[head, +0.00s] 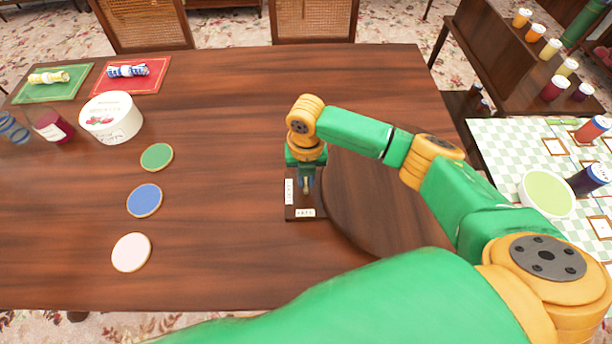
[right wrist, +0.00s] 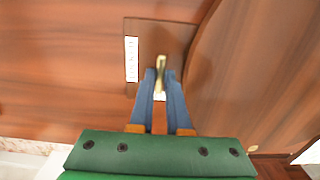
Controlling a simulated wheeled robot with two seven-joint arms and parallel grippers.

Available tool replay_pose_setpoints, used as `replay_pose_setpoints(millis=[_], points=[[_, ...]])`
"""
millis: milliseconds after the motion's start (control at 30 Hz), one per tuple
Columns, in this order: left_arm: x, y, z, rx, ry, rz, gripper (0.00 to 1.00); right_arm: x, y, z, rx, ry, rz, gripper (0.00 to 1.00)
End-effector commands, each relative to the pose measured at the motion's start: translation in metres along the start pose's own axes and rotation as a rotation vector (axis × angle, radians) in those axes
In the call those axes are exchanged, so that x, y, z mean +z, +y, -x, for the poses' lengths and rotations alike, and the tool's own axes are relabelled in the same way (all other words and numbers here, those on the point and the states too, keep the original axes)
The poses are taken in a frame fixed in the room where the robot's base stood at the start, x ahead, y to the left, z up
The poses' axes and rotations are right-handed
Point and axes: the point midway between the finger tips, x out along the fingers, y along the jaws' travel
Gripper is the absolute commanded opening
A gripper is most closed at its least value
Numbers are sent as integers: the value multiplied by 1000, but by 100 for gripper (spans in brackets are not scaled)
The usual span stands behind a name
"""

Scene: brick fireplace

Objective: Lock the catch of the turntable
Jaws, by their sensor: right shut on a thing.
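The turntable (head: 365,205) is a dark round wooden disc on the table, partly hidden behind my right arm. Its catch base (head: 294,210) is a small dark plate at the disc's left edge, with one white label on its left side and one at its near side. The right wrist view also shows the turntable (right wrist: 255,75), the catch plate (right wrist: 150,30) and a small brass lever (right wrist: 160,64). My right gripper (head: 306,187) is over the plate, and its blue fingers (right wrist: 160,82) are shut on the lever. The label print is too small to read surely. My left gripper is out of view.
Three round coasters (head: 144,200), a white tub (head: 111,118) and a dark red jar (head: 53,127) stand at the left. Rolled napkins lie on green (head: 35,92) and red mats (head: 105,82). A checked side table (head: 500,150) is right. The table's middle is clear.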

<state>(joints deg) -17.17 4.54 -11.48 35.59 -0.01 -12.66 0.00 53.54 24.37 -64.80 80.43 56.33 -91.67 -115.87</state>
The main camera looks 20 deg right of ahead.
Motion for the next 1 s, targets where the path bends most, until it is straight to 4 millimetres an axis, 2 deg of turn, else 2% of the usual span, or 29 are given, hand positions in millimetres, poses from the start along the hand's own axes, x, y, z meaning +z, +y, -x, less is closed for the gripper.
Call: replay_pose_setpoints(millis=[367,1000], points=[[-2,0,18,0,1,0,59,0,0,4,-1,1,-140,0],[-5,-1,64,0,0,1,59,1,0,4,0,0,-735,0]])
